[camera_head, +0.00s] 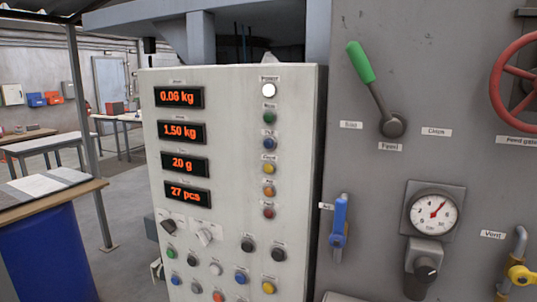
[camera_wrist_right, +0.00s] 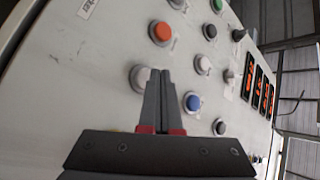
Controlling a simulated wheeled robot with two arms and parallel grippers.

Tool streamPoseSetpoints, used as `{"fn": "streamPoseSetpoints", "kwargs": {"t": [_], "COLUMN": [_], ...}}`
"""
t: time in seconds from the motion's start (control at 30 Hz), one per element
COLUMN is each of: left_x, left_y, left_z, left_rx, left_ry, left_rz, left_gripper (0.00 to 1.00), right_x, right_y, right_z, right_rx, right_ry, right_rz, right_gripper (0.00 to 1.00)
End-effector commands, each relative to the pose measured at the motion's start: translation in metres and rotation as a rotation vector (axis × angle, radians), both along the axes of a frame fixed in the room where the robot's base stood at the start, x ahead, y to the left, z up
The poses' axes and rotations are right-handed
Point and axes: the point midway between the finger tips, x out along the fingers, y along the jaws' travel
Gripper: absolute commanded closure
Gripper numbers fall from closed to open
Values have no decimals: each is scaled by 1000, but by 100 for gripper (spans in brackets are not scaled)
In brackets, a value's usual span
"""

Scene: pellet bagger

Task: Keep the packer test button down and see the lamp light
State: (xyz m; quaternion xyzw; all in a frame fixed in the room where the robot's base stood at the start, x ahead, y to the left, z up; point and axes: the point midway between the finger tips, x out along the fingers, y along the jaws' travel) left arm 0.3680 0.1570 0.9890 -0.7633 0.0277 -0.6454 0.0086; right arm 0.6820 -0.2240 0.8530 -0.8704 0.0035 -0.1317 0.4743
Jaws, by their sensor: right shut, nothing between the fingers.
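The control panel (camera_head: 225,120) stands in the middle of the head view, with a column of round lamps on its right side. The top lamp (camera_head: 269,90) is bright white; the ones below are darker green, blue, yellow, orange and red. Several push buttons sit low on the panel; their labels are too small to read. In the right wrist view my right gripper (camera_wrist_right: 160,72) is shut and empty. My left gripper is not in view.
A table (camera_head: 94,188) stands at left.

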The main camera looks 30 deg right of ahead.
Motion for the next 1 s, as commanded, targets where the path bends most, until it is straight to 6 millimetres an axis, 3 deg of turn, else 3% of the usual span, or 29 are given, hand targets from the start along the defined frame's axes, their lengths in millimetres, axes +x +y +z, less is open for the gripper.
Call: {"fn": "streamPoseSetpoints", "kwargs": {"t": [0.5,1.0], "left_x": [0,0], "left_y": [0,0], "left_z": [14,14], "left_rx": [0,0], "left_ry": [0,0], "left_rz": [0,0], "left_gripper": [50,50], "right_x": [-28,-30], "right_y": [36,38], "right_z": [2,1], "right_rx": [2,0], "right_ry": [-2,-1], "right_rz": [1,0], "right_gripper": [100,100]}}
